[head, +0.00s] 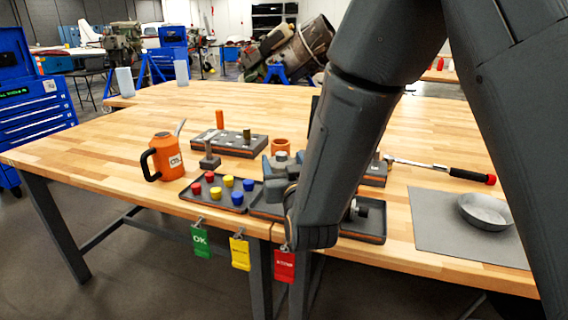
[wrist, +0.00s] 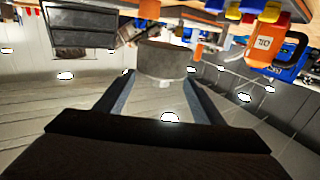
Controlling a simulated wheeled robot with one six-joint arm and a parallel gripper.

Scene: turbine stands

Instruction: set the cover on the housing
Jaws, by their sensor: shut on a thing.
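My gripper (head: 279,168) is over the front part of the workbench, partly hidden by my arm. In the wrist view, the fingers (wrist: 160,82) are closed on a grey round piece, which I take as the cover (wrist: 166,60). It has a small pale knob on the side towards the camera. In the head view, a pale grey round top (head: 282,157) shows between the fingers. I cannot pick out the housing for certain; my arm hides the middle of the bench.
A tray of coloured caps (head: 222,193) and an orange can (head: 167,157) lie left. A dark tray (head: 370,231) holds a metal part at the front. A torque wrench (head: 440,171) and a shallow metal bowl (head: 486,211) on a grey mat (head: 440,232) are right.

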